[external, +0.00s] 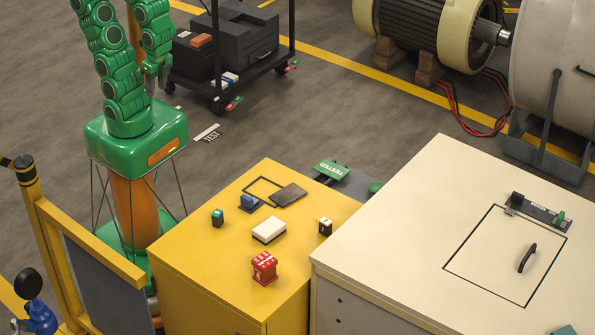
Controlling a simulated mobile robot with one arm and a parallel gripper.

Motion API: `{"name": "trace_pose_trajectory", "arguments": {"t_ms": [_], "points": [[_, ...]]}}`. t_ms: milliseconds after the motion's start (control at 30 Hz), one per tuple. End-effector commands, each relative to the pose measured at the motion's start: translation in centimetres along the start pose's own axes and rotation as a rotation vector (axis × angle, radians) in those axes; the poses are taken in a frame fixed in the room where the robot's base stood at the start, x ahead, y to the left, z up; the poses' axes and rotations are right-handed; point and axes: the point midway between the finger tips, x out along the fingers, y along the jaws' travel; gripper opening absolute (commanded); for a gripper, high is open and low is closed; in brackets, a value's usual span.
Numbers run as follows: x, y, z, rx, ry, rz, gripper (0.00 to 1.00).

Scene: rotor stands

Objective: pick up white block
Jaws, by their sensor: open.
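The white block (269,229) is a low, flat rectangular piece. It lies on the yellow cabinet top (205,262), near its middle. My gripper (160,76) hangs at the end of my green arm at the upper left, beyond the cabinet and well apart from the block. It is small and dark in this view; it is open, and I see nothing held in it. Nothing covers the block.
A red block (264,268), a teal and black block (217,217), a black and white block (325,226), a blue piece (249,202) and a dark flat plate (288,195) surround the white block. A cream cabinet (430,200) adjoins on the right.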

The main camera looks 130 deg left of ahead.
Motion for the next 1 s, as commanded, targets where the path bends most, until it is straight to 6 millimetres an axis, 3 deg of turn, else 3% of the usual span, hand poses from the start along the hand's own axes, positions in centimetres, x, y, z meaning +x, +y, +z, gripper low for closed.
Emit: {"name": "trace_pose_trajectory", "arguments": {"t_ms": [167, 467, 800, 1000], "points": [[0.0, 0.0, 0.0, 0.000, 0.000, 0.000, 0.43], [0.0, 0.0, 0.0, 0.000, 0.000, 0.000, 0.88], [-0.1, 0.1, -0.2, -0.006, -0.004, 0.004, 0.88], [-0.8, 0.9, -2.3, -0.065, -0.027, 0.045, 0.88]]}}
